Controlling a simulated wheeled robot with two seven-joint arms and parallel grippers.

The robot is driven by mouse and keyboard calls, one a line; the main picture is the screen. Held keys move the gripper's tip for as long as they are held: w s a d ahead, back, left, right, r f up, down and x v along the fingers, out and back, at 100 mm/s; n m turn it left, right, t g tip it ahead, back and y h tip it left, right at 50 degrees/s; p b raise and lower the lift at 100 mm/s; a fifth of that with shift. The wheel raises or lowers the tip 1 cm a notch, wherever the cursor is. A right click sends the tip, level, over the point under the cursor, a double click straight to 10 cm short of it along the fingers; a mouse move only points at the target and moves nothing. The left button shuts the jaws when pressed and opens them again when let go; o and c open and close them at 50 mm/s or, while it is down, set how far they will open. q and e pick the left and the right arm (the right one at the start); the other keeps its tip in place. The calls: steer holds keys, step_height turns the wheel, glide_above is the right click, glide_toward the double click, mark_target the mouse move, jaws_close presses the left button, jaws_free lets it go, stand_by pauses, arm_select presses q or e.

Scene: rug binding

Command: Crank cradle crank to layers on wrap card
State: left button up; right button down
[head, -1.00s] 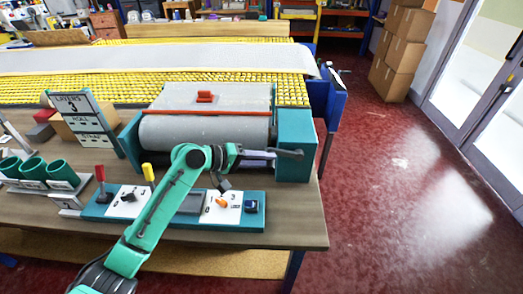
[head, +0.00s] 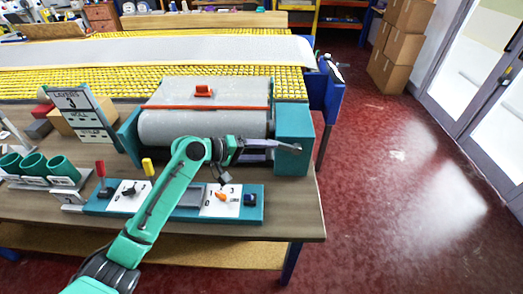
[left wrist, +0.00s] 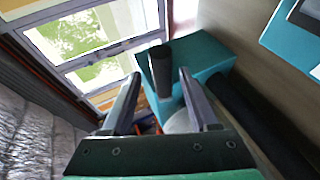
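The rug cradle (head: 293,130) has teal end blocks and holds a grey roll (head: 190,126). A dark crank handle (head: 290,146) is at its right end; it also shows in the left wrist view (left wrist: 158,60) as a dark cylinder before a teal block. My left gripper (head: 268,147) is at the crank. In the left wrist view its two fingers (left wrist: 159,78) stand apart, one on either side of the handle, with gaps visible. The wrap card (head: 78,108) stands left of the cradle and reads LAYERS 3, ROLL and a partly unreadable lower line. My right gripper is out of view.
A teal control panel (head: 180,213) with knobs and levers lies below my left arm. Green cups (head: 35,168) stand at the left. A yellow rack (head: 290,90) with a pale rug lies behind the cradle. Red floor (head: 400,220) is clear at the right.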

arm_select(q)
steer(key=b+v, duration=0.3)
steer(key=v, duration=1.2)
steer(key=shift+w+f, duration=0.15)
steer(key=shift+w, duration=0.05)
steer(key=shift+a, duration=0.1)
stand_by(0.8)
